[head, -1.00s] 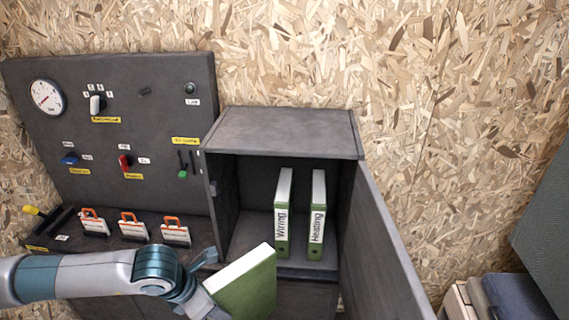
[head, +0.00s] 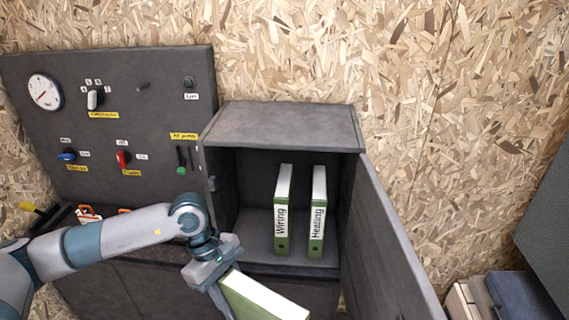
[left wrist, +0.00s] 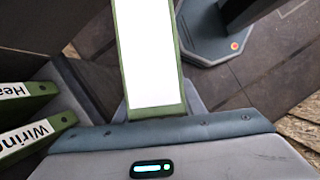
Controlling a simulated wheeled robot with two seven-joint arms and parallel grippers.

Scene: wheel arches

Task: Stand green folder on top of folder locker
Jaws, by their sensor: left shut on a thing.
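My left gripper (head: 222,272) is shut on a green folder (head: 262,300) with a white page side. It holds the folder tilted, in front of and below the locker opening. The folder's lower part is cut off by the head view's bottom edge. It also fills the middle of the left wrist view (left wrist: 150,60). The dark grey folder locker (head: 285,126) has a flat, bare top, and its door (head: 390,240) stands open to the right. Inside, two green folders stand upright, labelled Wiring (head: 283,215) and Heating (head: 317,215). My right gripper is not in view.
A control panel (head: 110,130) with a gauge, knobs and levers stands left of the locker. Orange-handled items (head: 88,212) on its ledge are partly behind my arm. Blue and beige things (head: 510,295) lie at the lower right. A chipboard wall rises behind.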

